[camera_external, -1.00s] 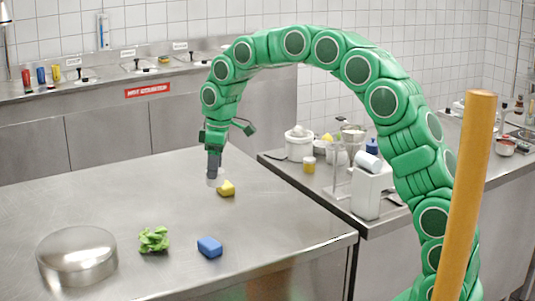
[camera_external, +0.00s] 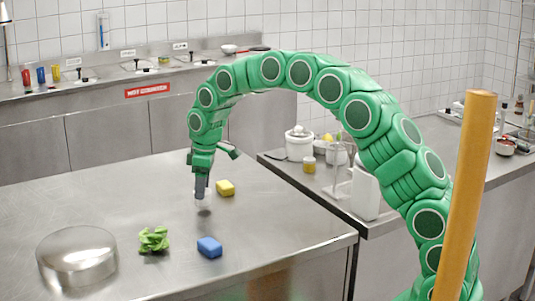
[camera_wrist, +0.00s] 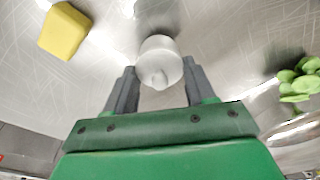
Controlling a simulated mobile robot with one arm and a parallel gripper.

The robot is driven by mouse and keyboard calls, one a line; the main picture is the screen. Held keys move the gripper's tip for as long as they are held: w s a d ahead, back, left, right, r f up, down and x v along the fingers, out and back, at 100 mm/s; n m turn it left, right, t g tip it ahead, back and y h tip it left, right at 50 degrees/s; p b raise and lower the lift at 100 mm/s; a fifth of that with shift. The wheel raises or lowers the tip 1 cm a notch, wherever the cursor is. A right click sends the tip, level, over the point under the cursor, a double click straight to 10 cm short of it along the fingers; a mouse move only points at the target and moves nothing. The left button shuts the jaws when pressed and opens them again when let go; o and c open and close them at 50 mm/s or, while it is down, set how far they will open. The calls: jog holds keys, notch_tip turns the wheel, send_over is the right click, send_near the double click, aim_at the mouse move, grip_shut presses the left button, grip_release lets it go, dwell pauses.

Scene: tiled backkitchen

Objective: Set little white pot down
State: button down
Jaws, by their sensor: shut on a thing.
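The little white pot (camera_wrist: 160,62) is between the two grey fingers of my gripper (camera_wrist: 158,85) in the wrist view. My gripper (camera_external: 201,192) is shut on it and points down over the steel table (camera_external: 110,195). In the external view the pot is small and mostly hidden by the fingers. A dark shadow on the table just below the fingers shows a small gap, so the pot appears held a little above the surface.
A yellow block (camera_external: 226,188) lies close to the right of my gripper. A blue block (camera_external: 209,247), green lettuce (camera_external: 154,240) and a round steel lid (camera_external: 77,255) are nearer the front. The table's left and middle are clear. A side counter (camera_external: 300,178) holds several containers.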

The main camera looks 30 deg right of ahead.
aim_at(207, 191)
jog(key=shift+f, duration=0.65)
jog(key=shift+f, duration=0.15)
jog(key=shift+c, duration=1.9)
grip_release()
notch_tip(207, 191, up, 12)
jog(key=d, duration=0.1)
jog(key=s+d+r+m, duration=0.2)
jog(key=s+d+r, duration=0.3)
jog(key=s+d, duration=0.4)
jog(key=s+d+f+m+g, duration=0.1)
jog(key=s+d+m, duration=0.2)
jog(key=s, duration=1.1)
jog(key=s+d+f+m, duration=0.1)
jog(key=s+d+m, duration=0.2)
jog(key=s+d, duration=0.5)
jog(key=s+d+f+m+g+h, duration=0.1)
jog(key=s+d+m, duration=0.2)
jog(key=s, duration=1.7)
jog(key=d, duration=0.3)
jog(key=shift+d+f+g, duration=0.15)
jog(key=shift+d+g, duration=0.15)
